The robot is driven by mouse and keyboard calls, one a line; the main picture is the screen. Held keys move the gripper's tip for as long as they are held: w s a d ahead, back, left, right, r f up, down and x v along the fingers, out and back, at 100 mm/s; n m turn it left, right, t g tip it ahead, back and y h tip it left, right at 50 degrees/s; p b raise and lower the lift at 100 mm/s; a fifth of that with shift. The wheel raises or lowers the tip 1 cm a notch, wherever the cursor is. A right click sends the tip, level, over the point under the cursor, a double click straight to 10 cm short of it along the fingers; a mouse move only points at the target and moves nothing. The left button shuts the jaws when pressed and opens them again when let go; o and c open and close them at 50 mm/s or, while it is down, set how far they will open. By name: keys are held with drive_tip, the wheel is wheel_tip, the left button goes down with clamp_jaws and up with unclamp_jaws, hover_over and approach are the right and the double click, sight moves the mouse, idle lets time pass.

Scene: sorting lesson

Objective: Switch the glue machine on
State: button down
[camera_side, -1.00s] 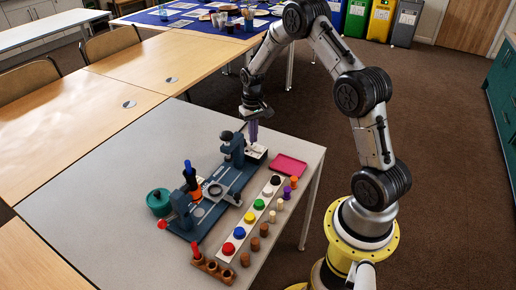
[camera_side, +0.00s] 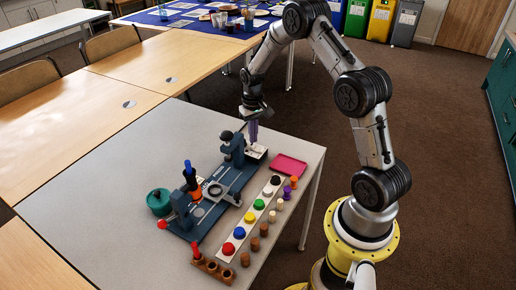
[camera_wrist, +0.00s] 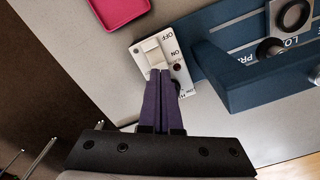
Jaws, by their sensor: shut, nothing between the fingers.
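The glue machine (camera_side: 225,178) is a dark blue base with upright stations on the grey table; part of it shows in the wrist view (camera_wrist: 255,85). Beside its far end is a white switch box (camera_side: 257,152), marked OFF and ON, also in the wrist view (camera_wrist: 137,52). Its pale rocker (camera_wrist: 152,46) lies between those marks; I cannot tell which way it is tipped. A small dark red lamp (camera_wrist: 177,66) looks unlit. My gripper (camera_wrist: 158,72) is shut and empty, its purple fingertips at the rocker's ON end. Contact is unclear. It also shows in the side view (camera_side: 252,142).
A pink tray (camera_side: 289,165) lies right of the switch box. A white strip with several coloured pieces (camera_side: 247,218) and a row of wooden pegs (camera_side: 264,230) run along the machine's front. A green round pot (camera_side: 159,202) stands at left. The table's left part is clear.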

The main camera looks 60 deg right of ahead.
sight(253, 146)
drive_tip(key=shift+f, duration=1.05)
wheel_tip(253, 146, up, 8)
idle(1.2)
